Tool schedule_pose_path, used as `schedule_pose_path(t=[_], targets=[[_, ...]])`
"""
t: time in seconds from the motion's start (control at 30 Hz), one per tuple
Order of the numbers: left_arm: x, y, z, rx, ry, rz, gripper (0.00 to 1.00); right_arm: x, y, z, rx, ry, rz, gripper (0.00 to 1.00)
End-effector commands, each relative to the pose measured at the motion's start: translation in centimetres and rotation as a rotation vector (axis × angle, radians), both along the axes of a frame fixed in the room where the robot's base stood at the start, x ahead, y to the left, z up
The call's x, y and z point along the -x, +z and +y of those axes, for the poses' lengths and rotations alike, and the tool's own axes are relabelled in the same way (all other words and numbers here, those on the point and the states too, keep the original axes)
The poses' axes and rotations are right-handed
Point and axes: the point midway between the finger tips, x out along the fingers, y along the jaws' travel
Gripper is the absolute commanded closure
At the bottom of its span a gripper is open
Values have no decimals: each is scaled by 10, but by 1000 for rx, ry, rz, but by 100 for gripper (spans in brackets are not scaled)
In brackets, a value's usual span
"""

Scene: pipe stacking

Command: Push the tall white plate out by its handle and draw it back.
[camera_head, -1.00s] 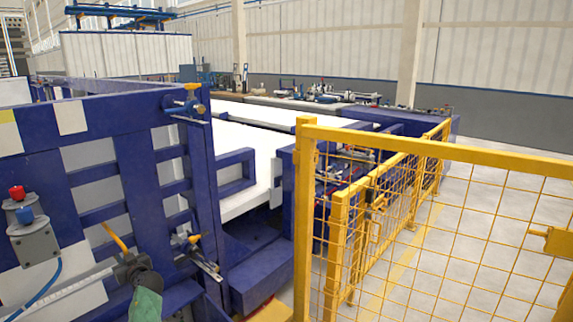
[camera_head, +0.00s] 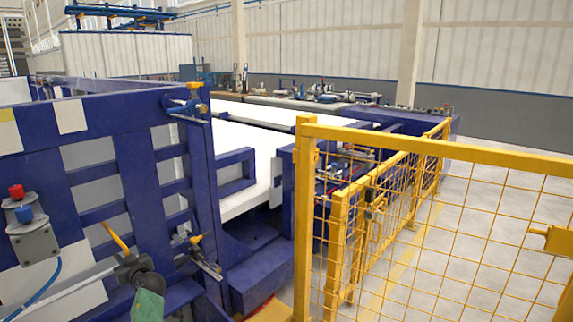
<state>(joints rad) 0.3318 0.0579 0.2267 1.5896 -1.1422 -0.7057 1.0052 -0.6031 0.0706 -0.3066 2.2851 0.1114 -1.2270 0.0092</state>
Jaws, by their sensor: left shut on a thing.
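The blue upright frame (camera_head: 205,190) fills the left side of the head view. White panel surface (camera_head: 94,158) shows through its openings; I cannot tell where the tall white plate begins or ends. A yellow handle (camera_head: 116,238) slants up at the lower left. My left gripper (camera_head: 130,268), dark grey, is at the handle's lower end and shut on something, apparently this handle. The exact contact is too small to tell. A green part (camera_head: 148,305) sits just below the gripper. My right gripper is not in view.
Latches with yellow tips sit on the frame's right edge, at the top (camera_head: 193,98) and lower down (camera_head: 197,250). A box with red and blue buttons (camera_head: 34,240) is at the left. A yellow mesh fence (camera_head: 430,220) closes off the right, with clear floor beyond.

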Motion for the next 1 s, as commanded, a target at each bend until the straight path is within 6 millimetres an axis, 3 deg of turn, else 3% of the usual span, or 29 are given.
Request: schedule_pose_path(t=[1.0], targets=[[3, 0, -4, 0, -1, 0, 100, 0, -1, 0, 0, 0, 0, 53]])
